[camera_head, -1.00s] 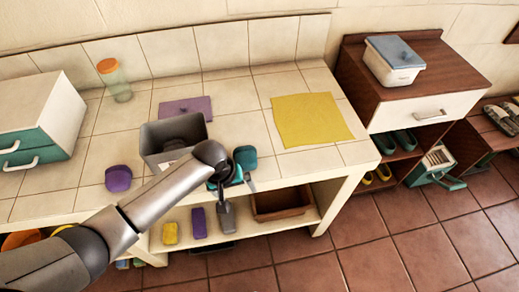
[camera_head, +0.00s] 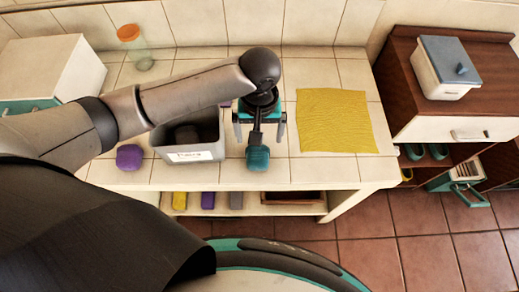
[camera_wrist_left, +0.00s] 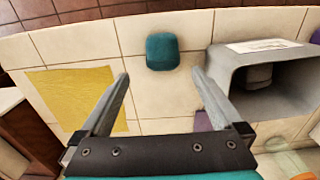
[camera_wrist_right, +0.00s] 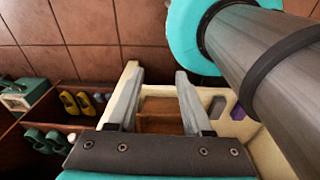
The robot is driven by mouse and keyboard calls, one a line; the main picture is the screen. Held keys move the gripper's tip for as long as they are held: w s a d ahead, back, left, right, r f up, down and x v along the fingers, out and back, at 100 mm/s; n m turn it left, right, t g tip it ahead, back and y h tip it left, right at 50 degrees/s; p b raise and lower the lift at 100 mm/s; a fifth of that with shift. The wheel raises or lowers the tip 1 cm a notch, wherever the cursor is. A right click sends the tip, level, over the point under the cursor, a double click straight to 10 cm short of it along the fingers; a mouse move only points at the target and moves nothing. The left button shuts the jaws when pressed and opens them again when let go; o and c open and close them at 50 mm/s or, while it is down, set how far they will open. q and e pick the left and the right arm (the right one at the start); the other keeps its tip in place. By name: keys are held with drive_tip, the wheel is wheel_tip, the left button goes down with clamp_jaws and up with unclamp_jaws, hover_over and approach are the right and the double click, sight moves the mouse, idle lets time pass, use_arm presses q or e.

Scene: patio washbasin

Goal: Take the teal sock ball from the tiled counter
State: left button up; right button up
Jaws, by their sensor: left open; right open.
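The teal sock ball (camera_head: 258,158) lies on the tiled counter (camera_head: 319,169) near its front edge, just right of the grey bin. It also shows in the left wrist view (camera_wrist_left: 162,51), beyond and between the two fingertips and not touched by them. My left gripper (camera_head: 259,118) is open and empty above the counter, behind the sock ball in the head view. It shows widely open in the left wrist view (camera_wrist_left: 160,76). My right gripper (camera_wrist_right: 157,72) is open and empty in the right wrist view, with floor tiles and the lower shelf past its fingers. It is not visible in the head view.
A grey bin (camera_head: 190,155) with dark contents stands left of the sock ball. A purple sock ball (camera_head: 129,157) lies farther left. A yellow cloth (camera_head: 336,121) lies to the right. A jar (camera_head: 135,47) and white drawer box (camera_head: 52,65) stand behind left. Counter between bin and cloth is mostly clear.

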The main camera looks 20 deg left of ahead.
sight(257, 150)
use_arm(q)
wheel_tip(257, 150, down, 7)
drive_tip(key=shift+r+b, duration=0.1)
drive_tip(key=shift+b, duration=0.4)
drive_tip(key=shift+w+a+f, duration=0.15)
drive_tip(key=shift+w+f, duration=0.05)
drive_tip(key=shift+f, duration=0.55)
drive_tip(key=f, duration=0.2)
drive_tip(key=w+f+b, duration=0.1)
drive_tip(key=shift+a+f, duration=0.1)
drive_tip(key=shift+a, duration=0.2)
drive_tip(key=shift+f, duration=0.65)
use_arm(e)
drive_tip(key=shift+s+f, duration=0.35)
drive_tip(key=shift+f, duration=0.3)
drive_tip(key=shift+s+f, duration=0.3)
drive_tip(key=shift+f, duration=0.3)
use_arm(q)
drive_tip(key=shift+c, duration=0.2)
drive_tip(key=c, duration=1.2)
